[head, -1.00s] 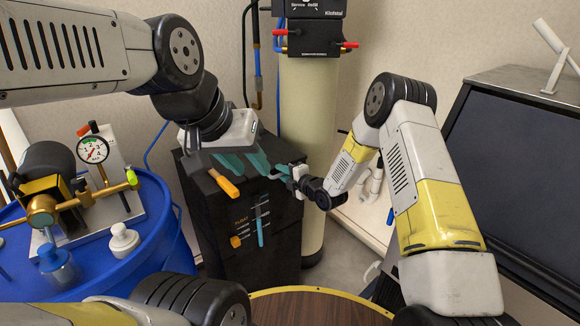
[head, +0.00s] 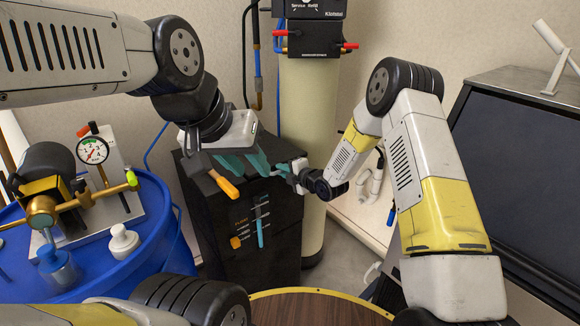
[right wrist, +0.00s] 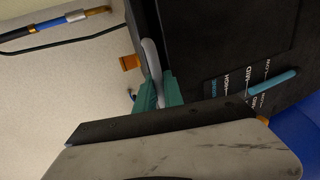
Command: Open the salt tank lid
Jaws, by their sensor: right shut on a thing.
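The salt tank appears to be the tall black cabinet (head: 218,225) in the middle of the head view, with a dark top. My right gripper (head: 281,171) is at the far right edge of this top. In the right wrist view its teal fingers (right wrist: 159,92) are shut on a curved grey handle (right wrist: 152,60) against the black surface. My left gripper (head: 246,163) hangs over the top with its teal fingers apart. An orange-handled tool (head: 224,184) shows just in front of it; its contact with the left gripper is unclear. The lid's edges are mostly hidden.
A blue barrel (head: 150,250) with a pressure gauge (head: 93,150) and brass fittings stands left. A cream cylinder (head: 307,110) rises behind the tank. A dark machine (head: 520,170) stands right. A round wooden table top (head: 315,308) is in front.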

